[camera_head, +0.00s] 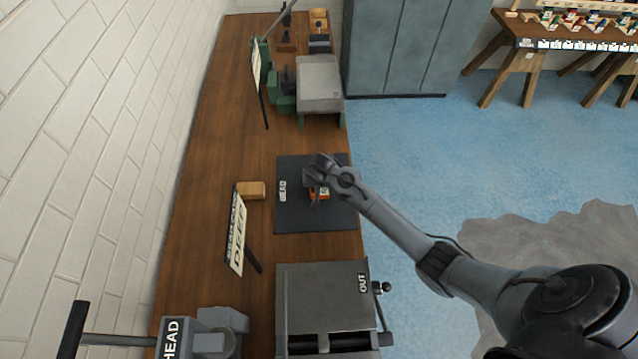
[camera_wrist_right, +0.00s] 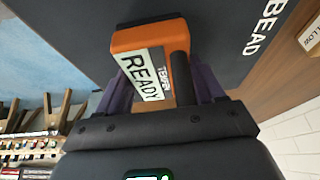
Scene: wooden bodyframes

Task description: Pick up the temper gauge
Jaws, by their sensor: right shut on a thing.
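The temper gauge (camera_wrist_right: 153,62) is an orange block with a white label reading READY and TEMPER and a dark cylinder along one side. In the right wrist view it sits between the fingers of my right gripper (camera_wrist_right: 160,88), which is shut on it. In the head view my right gripper (camera_head: 317,180) is over the dark mat (camera_head: 290,215), and only a small orange part of the gauge (camera_head: 321,194) shows beneath it. I cannot tell whether the gauge touches the mat. My left gripper is not in view.
The mat marked BEAD lies on a long wooden bench (camera_head: 195,185). A wooden block (camera_head: 251,190) and a tilted sign (camera_head: 237,235) stand left of it. A grey machine marked OUT (camera_head: 320,285) is in front, and a grey-green machine (camera_head: 320,82) is behind. Blue floor lies right.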

